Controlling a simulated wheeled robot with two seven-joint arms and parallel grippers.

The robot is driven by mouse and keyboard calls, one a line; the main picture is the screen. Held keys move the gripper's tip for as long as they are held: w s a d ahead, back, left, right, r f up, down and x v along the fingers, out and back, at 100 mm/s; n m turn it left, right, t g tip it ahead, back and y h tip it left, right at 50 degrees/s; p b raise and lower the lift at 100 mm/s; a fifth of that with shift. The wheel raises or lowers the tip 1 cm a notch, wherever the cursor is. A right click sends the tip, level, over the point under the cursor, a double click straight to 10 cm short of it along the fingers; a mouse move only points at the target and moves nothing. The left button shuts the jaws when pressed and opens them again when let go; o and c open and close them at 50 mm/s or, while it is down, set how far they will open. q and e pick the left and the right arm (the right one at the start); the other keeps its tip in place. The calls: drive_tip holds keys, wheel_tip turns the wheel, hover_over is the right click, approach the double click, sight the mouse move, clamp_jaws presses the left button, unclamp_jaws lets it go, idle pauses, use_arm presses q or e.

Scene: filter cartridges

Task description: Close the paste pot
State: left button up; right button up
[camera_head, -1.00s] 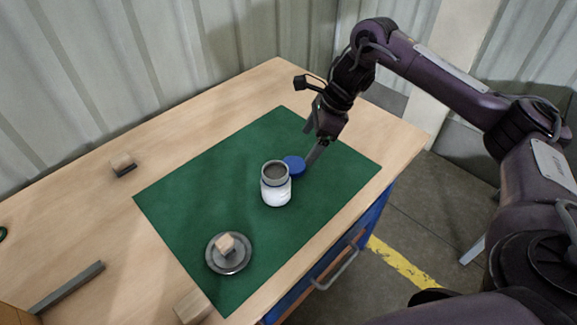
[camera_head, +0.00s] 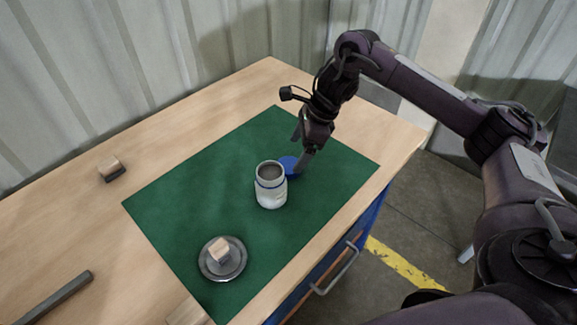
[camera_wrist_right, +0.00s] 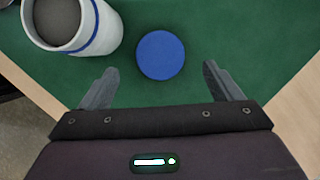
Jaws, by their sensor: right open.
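The white paste pot (camera_head: 271,192) stands upright and open on the green mat (camera_head: 190,184), with grey-brown paste showing inside and a blue ring round its neck. The blue lid (camera_head: 288,164) lies flat on the mat just behind and right of the pot, partly hidden by it. My right gripper (camera_head: 301,150) points down close to the lid. In the right wrist view the lid (camera_wrist_right: 160,55) sits ahead of and between the open fingers of my gripper (camera_wrist_right: 158,85), with nothing held. The pot (camera_wrist_right: 75,22) is at upper left there. My left gripper is out of view.
A round grey metal dish (camera_head: 222,271) with a wooden-topped piece (camera_head: 219,250) stands at the mat's front left. Wooden blocks (camera_head: 110,164) (camera_head: 187,312) and a grey bar (camera_head: 57,297) lie on the table. The mat's back left is clear.

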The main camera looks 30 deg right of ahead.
sight(287, 165)
drive_tip(key=p+x, duration=0.1)
drive_tip(key=x, duration=0.4)
drive_tip(key=shift+w+a, duration=0.1)
drive_tip(key=shift+a, duration=0.05)
drive_tip(key=c, duration=1)
